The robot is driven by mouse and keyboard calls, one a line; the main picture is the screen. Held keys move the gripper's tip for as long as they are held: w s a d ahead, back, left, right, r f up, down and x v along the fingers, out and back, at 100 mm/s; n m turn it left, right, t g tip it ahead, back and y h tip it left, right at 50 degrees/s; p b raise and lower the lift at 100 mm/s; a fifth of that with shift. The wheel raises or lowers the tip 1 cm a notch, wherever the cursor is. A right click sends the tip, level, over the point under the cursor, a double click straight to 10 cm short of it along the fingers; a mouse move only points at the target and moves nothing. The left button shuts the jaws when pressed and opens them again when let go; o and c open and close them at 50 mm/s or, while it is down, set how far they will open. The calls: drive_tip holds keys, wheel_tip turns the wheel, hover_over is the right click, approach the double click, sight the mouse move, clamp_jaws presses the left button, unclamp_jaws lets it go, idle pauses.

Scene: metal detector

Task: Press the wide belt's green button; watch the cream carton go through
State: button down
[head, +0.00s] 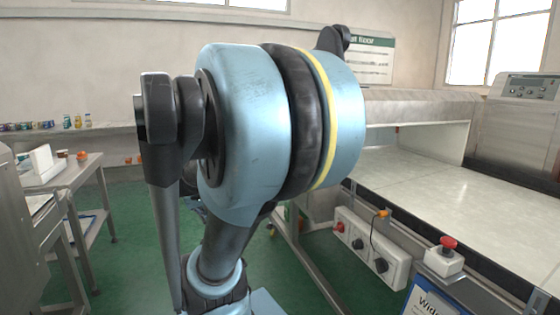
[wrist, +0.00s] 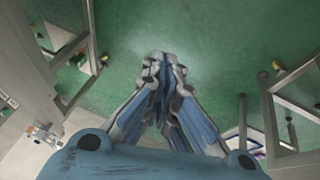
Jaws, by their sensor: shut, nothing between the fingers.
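My gripper (wrist: 162,58) shows in the wrist view, its fingers together and empty above the green floor. It cannot be made out in the head view, where my arm fills the middle. The wide belt (head: 450,195) runs along the right of the head view, with a "Wide" label (head: 432,303) on its front. A white box with a red mushroom button (head: 448,243) stands at its near edge. A white control panel (head: 350,235) with red and black knobs sits lower on its side.
A metal tunnel housing (head: 420,106) spans the belt behind my arm. A grey console (head: 528,86) stands at far right. A side table (head: 75,172) at left holds a whitish box (head: 42,163) and small items. Green floor (head: 130,250) is open left of my arm.

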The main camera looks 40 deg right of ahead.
drive_tip(key=w+d+r+m+t+h, duration=0.1)
drive_tip(key=w+d+r+h, duration=0.3)
drive_tip(key=w+d, duration=0.7)
drive_tip(key=w+d+r+m+t+h, duration=0.1)
drive_tip(key=w+d+r+t+h, duration=0.3)
drive_tip(key=w+d, duration=0.65)
drive_tip(key=w+d+f+n+h, duration=0.1)
drive_tip(key=w+d, duration=0.4)
drive_tip(key=d, duration=0.3)
drive_tip(key=w+d+f+h, duration=0.1)
drive_tip(key=w+d+h, duration=0.1)
drive_tip(key=w+d, duration=0.4)
drive_tip(key=shift+w+d+n, duration=0.2)
drive_tip(key=shift+d+n, duration=0.2)
drive_tip(key=shift+d, duration=0.6)
drive_tip(key=s+d, duration=0.2)
drive_tip(key=d, duration=0.6)
drive_tip(key=shift+d, duration=0.25)
drive_tip(key=shift+s+d, duration=0.2)
drive_tip(key=shift+d, duration=0.25)
